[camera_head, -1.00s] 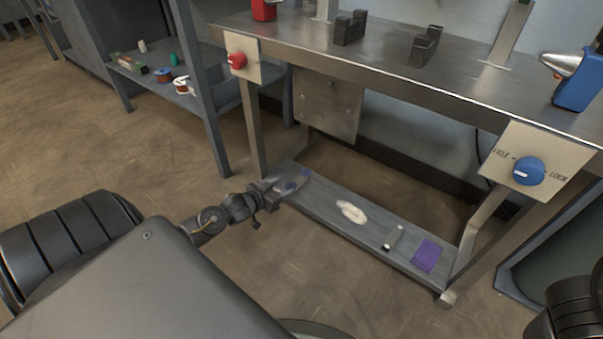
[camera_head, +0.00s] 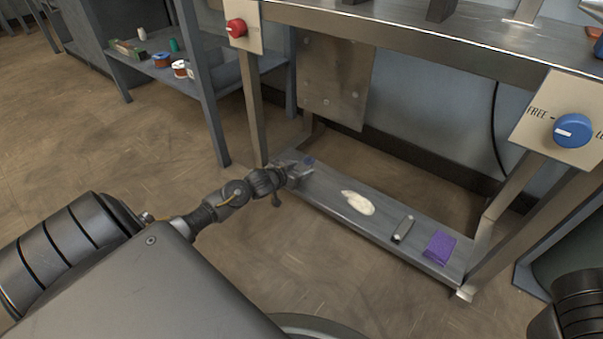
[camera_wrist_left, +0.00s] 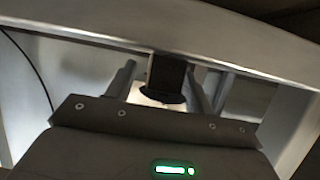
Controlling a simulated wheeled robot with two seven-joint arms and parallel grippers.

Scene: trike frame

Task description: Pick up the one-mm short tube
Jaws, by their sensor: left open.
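A small grey cylinder (camera_head: 403,229) lies on the low shelf (camera_head: 330,204) in the head view, between a cream cloth-like piece and a purple block. It looks like a short tube, but its size cannot be read. My left gripper (camera_head: 301,171) is at the left end of this shelf, well left of the cylinder, beside a small blue thing (camera_head: 309,161). In the left wrist view its two fingers (camera_wrist_left: 160,88) stand apart. A dark block-like shape (camera_wrist_left: 167,75) shows between them, and I cannot tell whether it touches them. My right gripper is out of view.
The cream piece (camera_head: 358,203) and purple block (camera_head: 440,246) also lie on the low shelf. The workbench top (camera_head: 400,38) overhangs it, with legs at both ends. A red knob (camera_head: 236,28) and blue knob (camera_head: 572,131) sit on its front. The floor in front is clear.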

